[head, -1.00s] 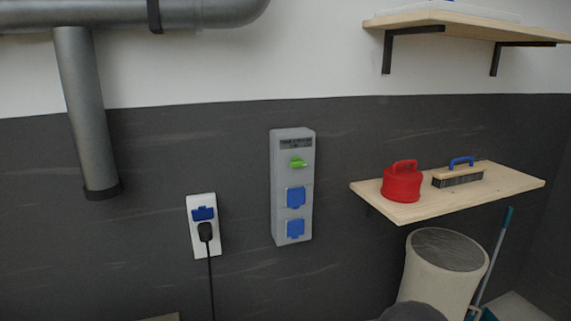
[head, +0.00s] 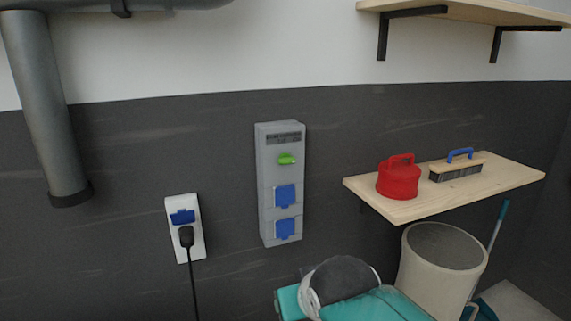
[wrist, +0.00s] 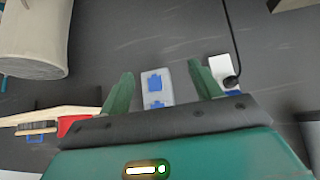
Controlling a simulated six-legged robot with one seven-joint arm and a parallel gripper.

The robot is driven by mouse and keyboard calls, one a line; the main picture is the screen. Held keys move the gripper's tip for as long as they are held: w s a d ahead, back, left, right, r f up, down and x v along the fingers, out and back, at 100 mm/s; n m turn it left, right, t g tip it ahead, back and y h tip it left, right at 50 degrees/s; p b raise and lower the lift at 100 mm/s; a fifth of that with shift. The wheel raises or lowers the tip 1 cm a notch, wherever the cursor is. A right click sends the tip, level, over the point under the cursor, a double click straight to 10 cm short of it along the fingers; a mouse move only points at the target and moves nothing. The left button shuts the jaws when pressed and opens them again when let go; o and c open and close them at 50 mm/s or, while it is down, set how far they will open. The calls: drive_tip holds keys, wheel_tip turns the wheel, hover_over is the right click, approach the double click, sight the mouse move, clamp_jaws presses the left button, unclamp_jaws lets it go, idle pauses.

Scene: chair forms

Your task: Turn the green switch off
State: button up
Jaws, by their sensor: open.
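The green switch (head: 287,159) is a small knob near the top of a grey wall box (head: 265,200), above two blue socket covers. In the head view it looks roughly sideways. In the wrist view the box (wrist: 152,88) appears upside down, between my gripper's fingers and beyond them. The switch is hidden there behind my gripper. My gripper (wrist: 160,85) has its two green fingers wide apart with nothing between them. In the head view part of my teal arm shows at the bottom, below the box; the fingers are not visible there.
A white socket (head: 185,228) with a black plug and cord is left of the box. A wooden shelf (head: 420,206) with a red canister (head: 398,178) and a brush (head: 457,167) juts out at right. A bin (head: 412,258) stands below it.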

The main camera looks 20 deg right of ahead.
drive_tip(key=w+d+r+m+t+h, duration=0.1)
drive_tip(key=w+d+r+t, duration=0.5)
drive_tip(key=w, duration=0.4)
drive_tip(key=n+t+y, duration=0.2)
drive_tip(key=t, duration=0.2)
approach(289, 162)
drive_tip(key=w, duration=0.9)
drive_tip(key=shift+w+a+f, duration=0.1)
drive_tip(key=shift+w+f, duration=0.05)
drive_tip(key=c, duration=1)
